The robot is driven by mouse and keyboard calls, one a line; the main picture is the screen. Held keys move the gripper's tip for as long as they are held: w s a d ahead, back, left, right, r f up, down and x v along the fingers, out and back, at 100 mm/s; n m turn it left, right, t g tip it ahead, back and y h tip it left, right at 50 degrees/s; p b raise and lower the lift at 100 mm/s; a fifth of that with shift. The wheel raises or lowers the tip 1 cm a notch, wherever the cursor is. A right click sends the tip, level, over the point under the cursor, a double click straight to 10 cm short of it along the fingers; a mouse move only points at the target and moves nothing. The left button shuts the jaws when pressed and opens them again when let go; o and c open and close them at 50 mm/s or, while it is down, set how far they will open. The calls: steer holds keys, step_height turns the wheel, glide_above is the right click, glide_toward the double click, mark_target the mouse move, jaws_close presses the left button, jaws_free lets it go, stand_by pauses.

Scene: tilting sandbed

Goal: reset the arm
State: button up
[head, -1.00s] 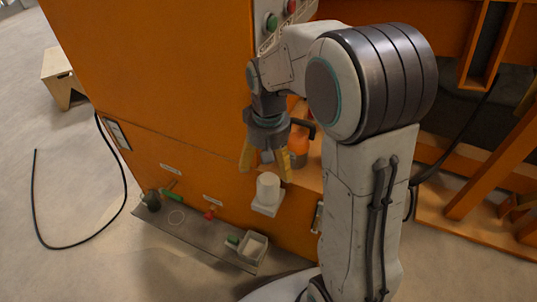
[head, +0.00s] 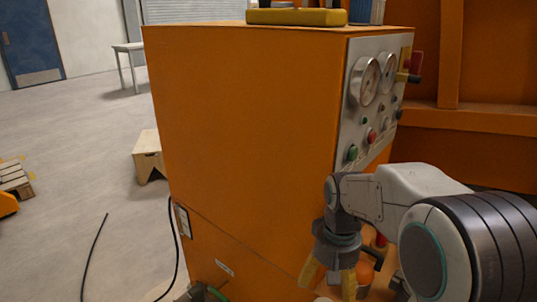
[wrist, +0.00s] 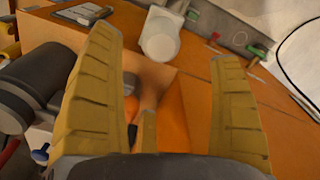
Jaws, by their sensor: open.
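My gripper (head: 329,277) hangs at the lower right of the head view, in front of the orange cabinet (head: 245,120). Its yellow fingers are spread apart. In the wrist view my gripper (wrist: 165,85) shows both fingers wide, with nothing clamped between them. A white cup-like cylinder (wrist: 160,38) stands beyond the fingertips in the wrist view, apart from them. My arm rises from the lower right of the head view and bends down to the gripper.
The control panel (head: 372,100) with gauges and buttons is just above my arm. A yellow block (head: 297,17) lies on the cabinet top. A wooden step (head: 149,157) and a black cable (head: 92,258) are on the floor at left. A grey ledge (wrist: 220,25) shows in the wrist view.

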steer(key=s+r+t+p, duration=0.1)
steer(key=s+r+p, duration=0.4)
steer(key=r+p, duration=0.3)
steer(key=s+r+n+t+p, duration=0.1)
steer(key=s+r+p, duration=0.4)
steer(key=r+p, duration=0.3)
steer(key=s+r+t+p, duration=0.1)
steer(key=s+r+p, duration=0.4)
steer(key=r, duration=0.8)
steer(key=shift+s+d+p, duration=0.15)
steer(key=shift+s+p, duration=0.25)
steer(key=shift+p, duration=1.5)
steer(key=shift+c, duration=0.4)
